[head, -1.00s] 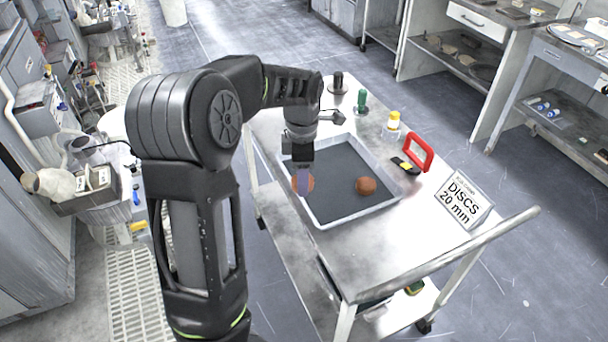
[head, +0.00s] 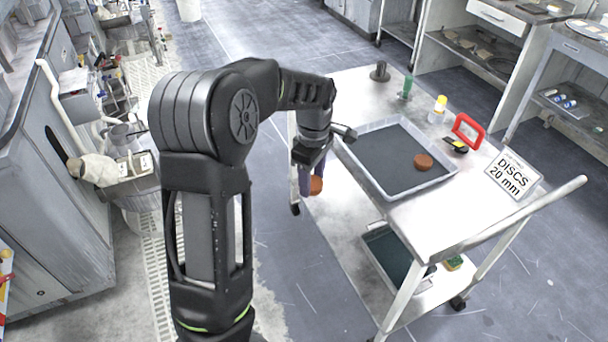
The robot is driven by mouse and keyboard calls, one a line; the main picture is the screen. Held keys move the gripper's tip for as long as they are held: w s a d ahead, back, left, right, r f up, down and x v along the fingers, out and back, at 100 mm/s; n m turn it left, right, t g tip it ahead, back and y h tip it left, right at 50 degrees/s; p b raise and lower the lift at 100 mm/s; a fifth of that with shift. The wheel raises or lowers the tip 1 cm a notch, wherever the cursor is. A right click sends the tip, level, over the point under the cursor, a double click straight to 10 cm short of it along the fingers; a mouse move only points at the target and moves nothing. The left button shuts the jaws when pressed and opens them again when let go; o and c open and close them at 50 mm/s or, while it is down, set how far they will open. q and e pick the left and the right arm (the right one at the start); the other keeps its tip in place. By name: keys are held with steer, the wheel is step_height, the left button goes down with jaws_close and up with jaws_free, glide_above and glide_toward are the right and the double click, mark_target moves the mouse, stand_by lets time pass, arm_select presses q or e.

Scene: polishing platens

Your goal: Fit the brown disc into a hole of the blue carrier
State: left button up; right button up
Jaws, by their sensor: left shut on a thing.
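My left gripper (head: 312,185) is shut on a brown disc (head: 316,185), held beside the left edge of the cart, clear of the tray. The disc is partly hidden by the fingers. A second brown disc (head: 423,161) lies in the grey tray (head: 437,182) on the cart top. The blue carrier is not in view. My right gripper is not in view.
The metal cart (head: 455,215) bears a sign (head: 513,175) reading "DISCS 20 mm", a red-handled thing (head: 468,130), a yellow-capped bottle (head: 438,109) and a green thing (head: 406,88). A grey cabinet (head: 50,225) stands at left. Open floor lies between.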

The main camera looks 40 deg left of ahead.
arm_select(q)
steer(key=shift+d+f+m, duration=0.25)
steer(key=shift+f+m, duration=0.15)
steer(key=shift+m, duration=0.4)
steer(key=s+d+f+m, duration=0.1)
steer(key=d+f+m, duration=1.2)
steer(key=d+m, duration=0.3)
steer(key=shift+d+f+m, duration=0.35)
steer(key=shift+d+m, duration=0.05)
steer(key=shift+m, duration=0.4)
